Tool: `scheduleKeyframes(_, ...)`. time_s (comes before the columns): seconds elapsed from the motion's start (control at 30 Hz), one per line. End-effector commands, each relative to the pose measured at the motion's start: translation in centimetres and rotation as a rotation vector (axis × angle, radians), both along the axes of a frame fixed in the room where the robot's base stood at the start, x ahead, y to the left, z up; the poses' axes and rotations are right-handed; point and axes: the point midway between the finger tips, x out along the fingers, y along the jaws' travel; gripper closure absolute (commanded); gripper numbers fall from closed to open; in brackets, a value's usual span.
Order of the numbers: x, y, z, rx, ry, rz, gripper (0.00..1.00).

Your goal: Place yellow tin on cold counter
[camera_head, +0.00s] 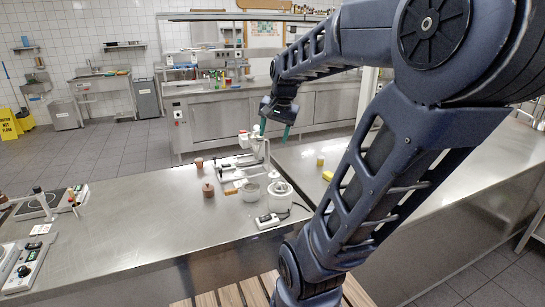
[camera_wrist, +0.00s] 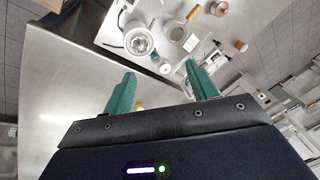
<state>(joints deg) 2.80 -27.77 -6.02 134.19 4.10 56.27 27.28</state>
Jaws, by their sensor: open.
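A small upright yellow tin (camera_head: 320,161) stands on the steel counter at right (camera_head: 420,172). A yellow piece (camera_head: 327,175) lies just in front of it, partly behind my arm. In the wrist view a small yellow thing (camera_wrist: 140,104) shows beside the left finger; I cannot tell which of the two it is. My gripper (camera_head: 275,129) is open and empty, its green fingers apart, high above the counters and left of the tin. In the wrist view the gripper (camera_wrist: 159,70) has nothing between its fingers. Which surface is the cold counter is not clear.
A steel cabinet counter (camera_head: 225,118) stands behind. The right counter is mostly bare.

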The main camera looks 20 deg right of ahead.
Motion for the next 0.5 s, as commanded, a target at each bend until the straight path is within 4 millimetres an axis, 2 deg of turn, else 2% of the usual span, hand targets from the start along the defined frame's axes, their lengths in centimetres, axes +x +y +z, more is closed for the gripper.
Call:
scheduleKeyframes(0.03,-1.5,0.9,-0.2,-0.032,-0.019,0.078,0.42)
scheduleKeyframes(0.2,-5.8,3.0,-1.3,-0.153,-0.066,0.337,0.42)
scheduleKeyframes(0.33,-8.1,4.0,-2.2,-0.228,-0.089,0.486,0.42)
scheduleKeyframes(0.5,-9.6,4.6,-3.0,-0.284,-0.103,0.589,0.42)
